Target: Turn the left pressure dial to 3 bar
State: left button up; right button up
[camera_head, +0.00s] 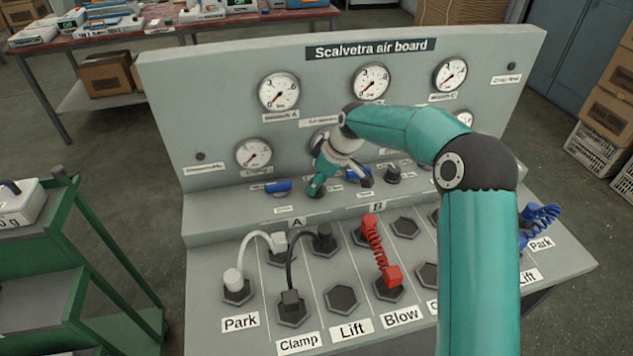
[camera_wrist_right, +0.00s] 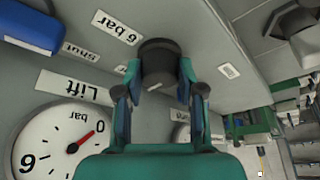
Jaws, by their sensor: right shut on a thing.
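A dark round dial knob (camera_wrist_right: 158,60) stands between the fingers of my right gripper (camera_wrist_right: 160,78) in the right wrist view, with a finger on either side. The gripper is shut on it. In the head view my right gripper (camera_head: 341,187) is at the upright panel, left of another dark knob (camera_head: 393,174), and mostly hides the held dial. A "6 bar" label (camera_wrist_right: 115,27) lies beside the dial. A gauge labelled Lift (camera_wrist_right: 48,135) appears upside down, its red needle pointing close to 0. The dial's pointer setting is not readable. My left gripper is not in view.
The grey air board (camera_head: 225,215) carries several gauges. Blue valve handles (camera_head: 277,187) sit close to the gripper. Below are hex sockets with a white hose (camera_head: 258,238), a black hose and a red coiled hose (camera_head: 374,243). A green cart (camera_head: 105,255) stands at left.

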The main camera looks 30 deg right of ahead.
jog(key=o, duration=1.1)
jog(key=v, duration=1.2)
jog(key=shift+d, duration=0.15)
